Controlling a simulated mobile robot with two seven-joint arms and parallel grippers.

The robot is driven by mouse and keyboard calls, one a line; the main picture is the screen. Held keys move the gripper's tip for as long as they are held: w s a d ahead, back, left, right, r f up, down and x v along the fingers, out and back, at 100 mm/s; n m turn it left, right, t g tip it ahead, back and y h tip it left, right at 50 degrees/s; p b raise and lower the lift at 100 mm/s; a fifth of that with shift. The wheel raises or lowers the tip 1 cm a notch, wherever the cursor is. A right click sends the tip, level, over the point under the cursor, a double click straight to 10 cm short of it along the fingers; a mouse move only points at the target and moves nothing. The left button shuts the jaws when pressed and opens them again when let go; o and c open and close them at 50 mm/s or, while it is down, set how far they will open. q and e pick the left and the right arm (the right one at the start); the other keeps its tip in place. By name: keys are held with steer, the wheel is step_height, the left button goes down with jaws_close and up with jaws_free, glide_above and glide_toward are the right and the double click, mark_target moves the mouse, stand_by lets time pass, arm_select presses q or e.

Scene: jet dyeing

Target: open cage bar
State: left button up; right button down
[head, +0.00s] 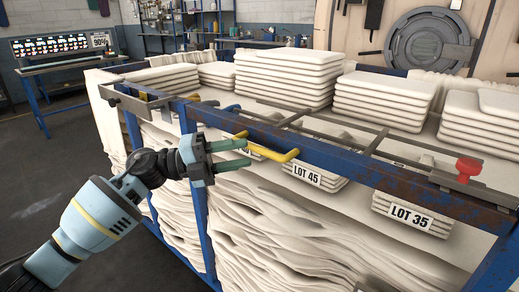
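The blue cage bar (335,160) runs across the top front of a blue cage trolley, with worn, rusty paint toward the right. A bent yellow handle (283,157) sticks out from it toward me. My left gripper (248,153) is open, its two green fingers apart, with the tips at the left part of the yellow handle. I cannot tell whether the handle lies between them. A red knob (468,167) sits on a metal latch plate (455,182) at the bar's right. My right gripper is not in view.
The cage (196,215) holds folded white cloth, with stacks (285,75) on top. Tags read LOT 45 (307,174) and LOT 35 (410,216). A metal bracket (138,103) sits at the cage's left corner. Floor (60,160) at left is clear.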

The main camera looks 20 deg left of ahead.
mark_target(255, 151)
arm_select(q)
steer(key=shift+x, duration=2.55)
jaws_close()
